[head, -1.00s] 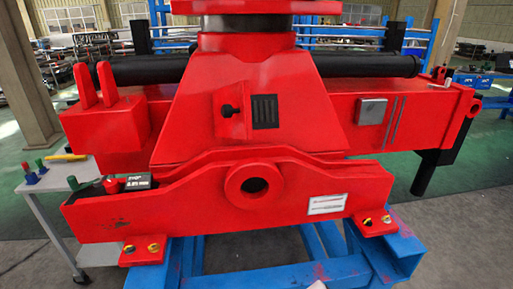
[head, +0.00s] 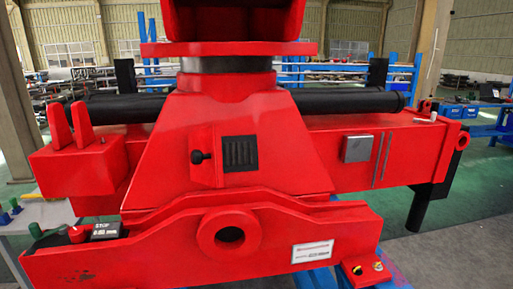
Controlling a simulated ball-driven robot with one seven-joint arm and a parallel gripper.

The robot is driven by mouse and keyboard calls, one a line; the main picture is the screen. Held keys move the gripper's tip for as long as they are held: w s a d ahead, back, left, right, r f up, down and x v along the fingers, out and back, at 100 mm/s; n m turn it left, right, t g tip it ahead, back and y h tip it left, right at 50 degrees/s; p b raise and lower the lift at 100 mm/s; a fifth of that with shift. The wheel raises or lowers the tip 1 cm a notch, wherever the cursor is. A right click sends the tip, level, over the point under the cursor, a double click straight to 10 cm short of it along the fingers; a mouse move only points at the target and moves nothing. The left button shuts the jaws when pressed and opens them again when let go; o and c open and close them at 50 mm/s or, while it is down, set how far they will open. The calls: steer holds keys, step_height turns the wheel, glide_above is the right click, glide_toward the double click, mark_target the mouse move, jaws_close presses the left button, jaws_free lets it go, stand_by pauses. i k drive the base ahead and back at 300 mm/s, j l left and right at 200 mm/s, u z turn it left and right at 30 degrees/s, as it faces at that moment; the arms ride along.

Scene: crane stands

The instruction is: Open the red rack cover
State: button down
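A large red crane base fills the head view. The panel looks closed, lying against the body. I cannot tell for certain that this panel is the rack cover. My gripper is not in view.
The crane base rests on a blue steel stand (head: 318,279). A grey trolley (head: 38,214) with small coloured items stands at the left. Blue shelving (head: 345,72) is behind. Green floor (head: 485,180) is open at the right.

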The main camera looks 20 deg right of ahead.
mark_target(204, 146)
steer(key=i+l+z, duration=0.1)
steer(key=l+z, duration=0.3)
steer(key=i+l+z, duration=0.15)
steer(key=z, duration=0.2)
steer(key=i+l, duration=0.4)
steer(key=l, duration=0.15)
steer(key=i+l+u, duration=0.45)
steer(key=l, duration=0.2)
steer(key=k+j, duration=0.05)
